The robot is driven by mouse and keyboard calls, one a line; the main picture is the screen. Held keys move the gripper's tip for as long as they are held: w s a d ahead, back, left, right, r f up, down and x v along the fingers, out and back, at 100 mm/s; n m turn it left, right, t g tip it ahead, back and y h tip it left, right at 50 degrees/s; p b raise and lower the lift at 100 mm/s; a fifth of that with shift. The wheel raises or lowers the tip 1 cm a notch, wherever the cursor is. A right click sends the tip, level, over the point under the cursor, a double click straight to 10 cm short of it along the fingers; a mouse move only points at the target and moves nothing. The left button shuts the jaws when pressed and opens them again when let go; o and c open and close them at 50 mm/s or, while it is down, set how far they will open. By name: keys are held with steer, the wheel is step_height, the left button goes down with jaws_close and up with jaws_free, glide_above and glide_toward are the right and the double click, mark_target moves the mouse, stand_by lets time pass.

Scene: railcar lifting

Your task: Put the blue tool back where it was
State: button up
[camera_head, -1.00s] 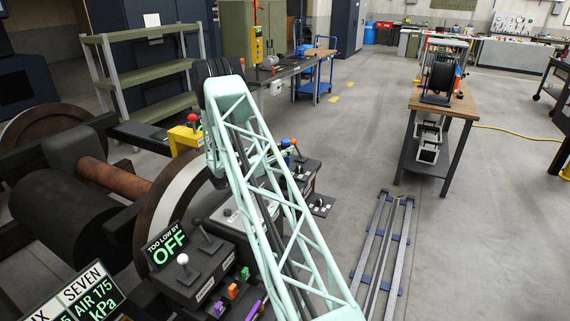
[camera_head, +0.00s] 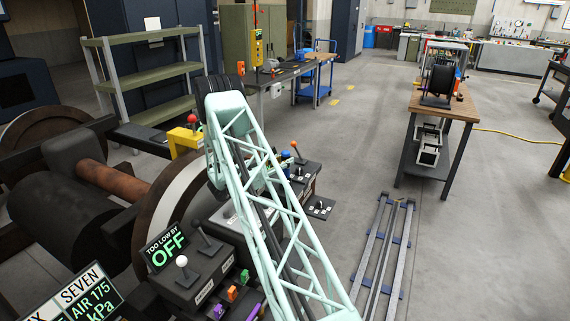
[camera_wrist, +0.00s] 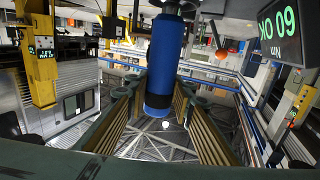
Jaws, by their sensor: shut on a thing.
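The blue tool (camera_wrist: 164,60) shows in the wrist view as an upright blue cylinder with dark ends. My gripper (camera_wrist: 160,112) has its two ribbed fingers on either side of the cylinder's lower part and is shut on it. In the head view my pale green lattice arm reaches over the control consoles and hides the gripper. Small blue parts show beside the arm there, but I cannot tell whether they belong to the tool. What the tool's far end touches is hidden.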

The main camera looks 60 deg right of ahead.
steer(key=shift+f, duration=0.4)
steer(key=o, duration=1.1)
steer(key=shift+r, duration=0.15)
steer(key=shift+a, duration=0.15)
steer(key=shift+p+v, duration=0.55)
steer(key=shift+v, duration=2.05)
steer(key=shift+w+r, duration=0.1)
